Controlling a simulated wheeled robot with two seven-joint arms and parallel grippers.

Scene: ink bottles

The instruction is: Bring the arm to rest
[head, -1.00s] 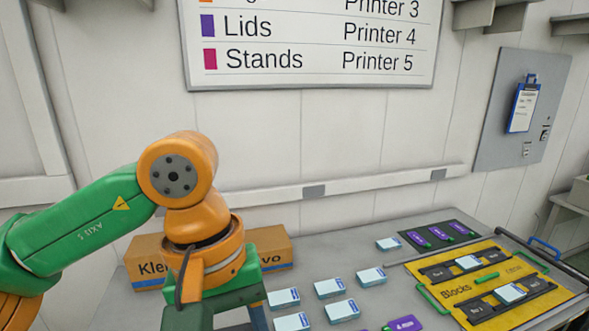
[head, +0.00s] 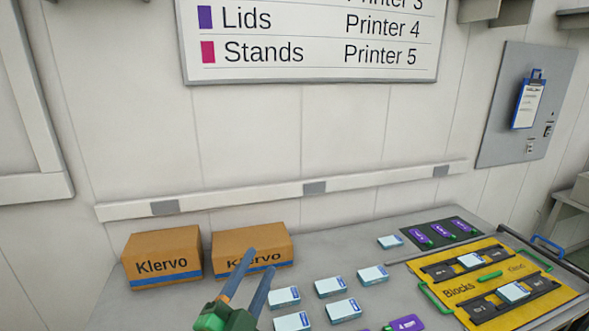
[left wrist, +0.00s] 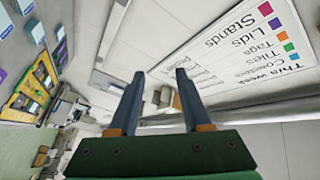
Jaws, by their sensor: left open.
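My left gripper (head: 248,282) shows at the bottom of the head view, in front of the right-hand Klervo box. Its two blue-grey fingers point up and stand apart with nothing between them. The left wrist view also shows the open, empty fingers (left wrist: 157,100), with the wall and its sign beyond them. Most of the left arm is out of the head view. My right gripper does not show in either view.
Two Klervo boxes (head: 162,258) stand at the table's back left. Several white-and-blue blocks (head: 331,287) lie mid-table. A yellow Blocks tray (head: 462,292) and a dark mat with purple pieces (head: 440,234) are at right. The wall sign (head: 310,40) hangs above.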

